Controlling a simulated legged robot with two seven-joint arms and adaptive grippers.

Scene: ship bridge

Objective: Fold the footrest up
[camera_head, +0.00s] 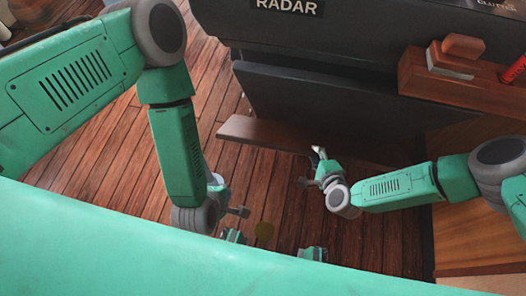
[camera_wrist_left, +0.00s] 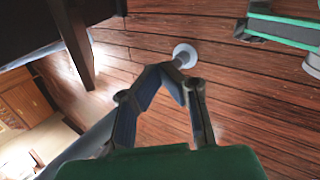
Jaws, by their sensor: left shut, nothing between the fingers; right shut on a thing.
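The footrest (camera_head: 262,133) is a brown plank jutting out from the lower front of the dark radar console. Its right part is partly hidden by my right gripper. My right gripper (camera_head: 317,154) is at the near edge of the footrest and shut on it; the exact contact is small in the picture. My left gripper (camera_head: 240,211) is low over the floor, left of the right gripper and apart from the footrest. In the left wrist view its fingers (camera_wrist_left: 164,76) are together with nothing between them. A brown plank, likely the footrest (camera_wrist_left: 73,42), shows at the upper left there.
The radar console (camera_head: 315,95) stands behind the footrest. A wooden shelf (camera_head: 425,81) with a few objects is at its right. The plank floor (camera_head: 115,140) is open to the left. A grey round foot on a post (camera_wrist_left: 184,55) stands beyond my left fingers.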

